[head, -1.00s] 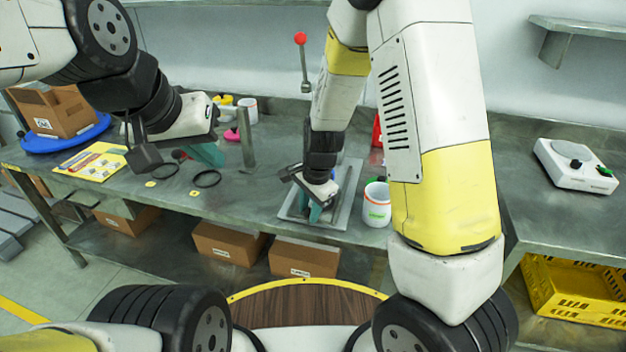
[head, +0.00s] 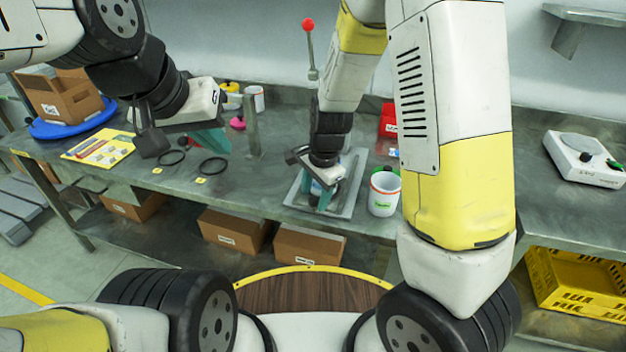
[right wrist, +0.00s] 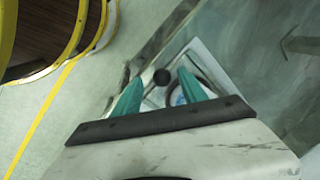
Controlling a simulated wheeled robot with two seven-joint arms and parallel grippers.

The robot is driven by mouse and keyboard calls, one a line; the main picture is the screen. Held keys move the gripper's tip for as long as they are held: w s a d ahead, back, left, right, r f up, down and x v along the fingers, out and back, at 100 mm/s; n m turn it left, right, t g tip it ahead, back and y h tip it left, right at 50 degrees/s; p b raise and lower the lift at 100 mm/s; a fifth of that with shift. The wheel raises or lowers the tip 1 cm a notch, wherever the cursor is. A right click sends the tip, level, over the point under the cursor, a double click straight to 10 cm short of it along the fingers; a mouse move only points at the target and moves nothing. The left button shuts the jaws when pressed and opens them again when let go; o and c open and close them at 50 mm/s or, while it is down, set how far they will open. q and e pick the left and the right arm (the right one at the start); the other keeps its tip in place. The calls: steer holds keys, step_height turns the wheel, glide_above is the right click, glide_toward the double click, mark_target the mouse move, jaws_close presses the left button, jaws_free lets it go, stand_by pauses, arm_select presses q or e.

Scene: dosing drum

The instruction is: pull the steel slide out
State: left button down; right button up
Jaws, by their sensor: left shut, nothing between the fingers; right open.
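My right gripper (head: 322,197) is open and points down over a shallow grey metal tray (head: 347,205) on the bench. In the right wrist view its teal fingers (right wrist: 160,92) stand apart, with a dark round knob (right wrist: 162,76) showing between them. I cannot tell whether they touch it. A dark ring with a white and blue patch (right wrist: 180,96) lies beside the right finger. The steel slide cannot be made out for certain; my right arm and gripper cover much of this spot. My left gripper (head: 212,142) is shut and empty above the bench, left of the metal post (head: 252,133).
A red-knobbed lever (head: 309,26) rises behind my right forearm. A white cup (head: 383,194) stands close right of the tray. Two black rings (head: 213,166) and a yellow card (head: 98,147) lie at left. A white scale (head: 584,158) stands on the right bench.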

steer(key=r, duration=0.3)
steer(key=s+r, duration=0.1)
steer(key=r, duration=0.1)
steer(key=shift+d+r, duration=0.3)
steer(key=shift+d, duration=0.05)
steer(key=s+d+r+n+t, duration=0.2)
steer(key=s+d+r+n, duration=0.3)
steer(key=r, duration=0.5)
steer(key=s+d+r+n+t, duration=0.2)
steer(key=s+d+r+n, duration=0.4)
steer(key=s+r, duration=0.3)
steer(key=shift+s+d+r+y, duration=0.2)
steer(key=shift+d+r+y, duration=0.2)
